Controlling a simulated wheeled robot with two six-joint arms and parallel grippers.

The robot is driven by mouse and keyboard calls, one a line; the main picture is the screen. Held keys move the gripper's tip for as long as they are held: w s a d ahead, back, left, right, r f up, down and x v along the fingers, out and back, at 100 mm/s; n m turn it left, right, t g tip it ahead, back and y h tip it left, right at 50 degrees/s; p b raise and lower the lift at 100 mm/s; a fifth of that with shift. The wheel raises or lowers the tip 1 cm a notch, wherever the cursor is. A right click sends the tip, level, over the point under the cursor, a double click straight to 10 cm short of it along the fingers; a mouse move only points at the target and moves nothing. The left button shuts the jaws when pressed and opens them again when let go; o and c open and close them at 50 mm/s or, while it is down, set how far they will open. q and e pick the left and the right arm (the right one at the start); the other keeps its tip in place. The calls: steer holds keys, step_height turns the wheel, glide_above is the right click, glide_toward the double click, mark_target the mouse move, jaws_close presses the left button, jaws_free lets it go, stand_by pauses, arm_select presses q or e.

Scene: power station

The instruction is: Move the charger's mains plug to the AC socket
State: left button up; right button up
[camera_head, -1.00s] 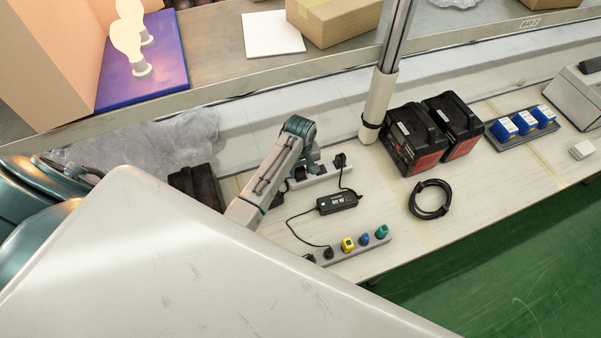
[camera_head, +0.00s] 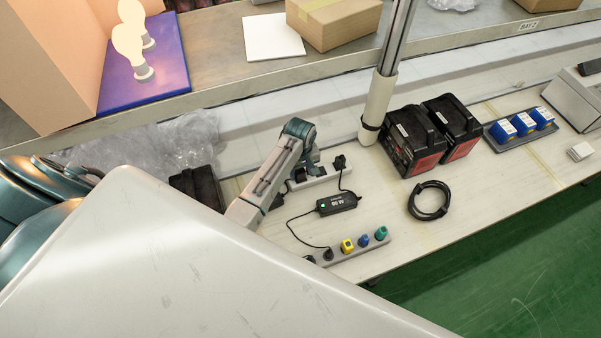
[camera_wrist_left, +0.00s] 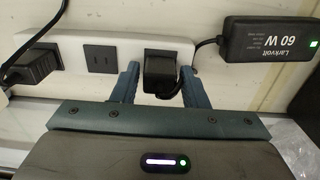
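A white power strip (camera_wrist_left: 80,50) runs across the left wrist view; it also shows in the head view (camera_head: 318,178). A black plug (camera_wrist_left: 160,68) sits in it, with a cord leading to a black 60 W charger (camera_wrist_left: 262,38). My left gripper (camera_wrist_left: 159,88) points down, its open fingers on either side of this plug, with a thin gap at the left finger. A bare socket (camera_wrist_left: 100,58) separates it from another black plug (camera_wrist_left: 35,68). In the head view a charger apparently marked 90 W (camera_head: 337,204) is corded to that plug (camera_head: 340,162). My right gripper is out of view.
A grey strip with coloured plugs (camera_head: 348,247) lies at the bench front. A coiled black cable (camera_head: 429,201), black-and-red battery packs (camera_head: 420,135) and a post (camera_head: 379,105) stand to the right. Bubble wrap (camera_head: 165,140) lies behind my left arm.

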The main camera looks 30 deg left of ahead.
arm_select(q)
steer(key=c, duration=0.9)
steer(key=shift+o, duration=0.2)
steer(key=shift+r, duration=0.3)
steer(key=shift+r+p, duration=0.35)
steer(key=shift+r, duration=1.45)
